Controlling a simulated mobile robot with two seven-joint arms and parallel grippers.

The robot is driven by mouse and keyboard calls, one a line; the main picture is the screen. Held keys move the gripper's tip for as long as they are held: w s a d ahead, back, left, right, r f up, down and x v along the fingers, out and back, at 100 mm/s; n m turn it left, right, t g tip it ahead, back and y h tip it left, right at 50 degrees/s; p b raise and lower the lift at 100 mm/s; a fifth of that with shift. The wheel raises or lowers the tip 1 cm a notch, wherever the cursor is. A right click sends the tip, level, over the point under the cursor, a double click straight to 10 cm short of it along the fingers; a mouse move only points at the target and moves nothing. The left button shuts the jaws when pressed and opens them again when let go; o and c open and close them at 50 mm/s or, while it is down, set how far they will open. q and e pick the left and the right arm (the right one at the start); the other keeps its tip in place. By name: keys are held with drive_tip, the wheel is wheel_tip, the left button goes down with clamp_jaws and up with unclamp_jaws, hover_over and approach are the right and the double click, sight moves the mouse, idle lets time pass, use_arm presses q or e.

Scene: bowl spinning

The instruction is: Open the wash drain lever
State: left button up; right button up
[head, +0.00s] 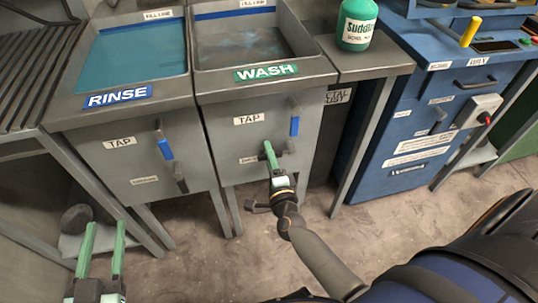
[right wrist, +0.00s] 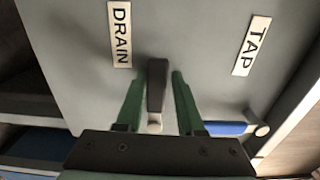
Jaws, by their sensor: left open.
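The wash basin (head: 318,75) has a front panel with a TAP label and a smaller label below it. In the right wrist view, the dark drain lever (right wrist: 157,85) is below the DRAIN label (right wrist: 120,33). My right gripper (right wrist: 157,80) has its two green fingers on either side of the lever, with small gaps showing. In the head view, my right gripper (head: 268,148) is at the lower panel, and the lever is largely hidden there. My left gripper (head: 104,228) is open and empty at the lower left, away from the panel.
The blue wash tap lever (head: 294,126) is close to my right gripper. The rinse basin (head: 65,115) stands to the left with its own blue tap lever (head: 165,149) and dark lower lever (head: 180,177). A green bottle (head: 357,24) and a blue cabinet (head: 400,110) are to the right.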

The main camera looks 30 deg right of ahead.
drive_tip(key=shift+o, duration=1.4)
drive_tip(key=shift+f, duration=0.1)
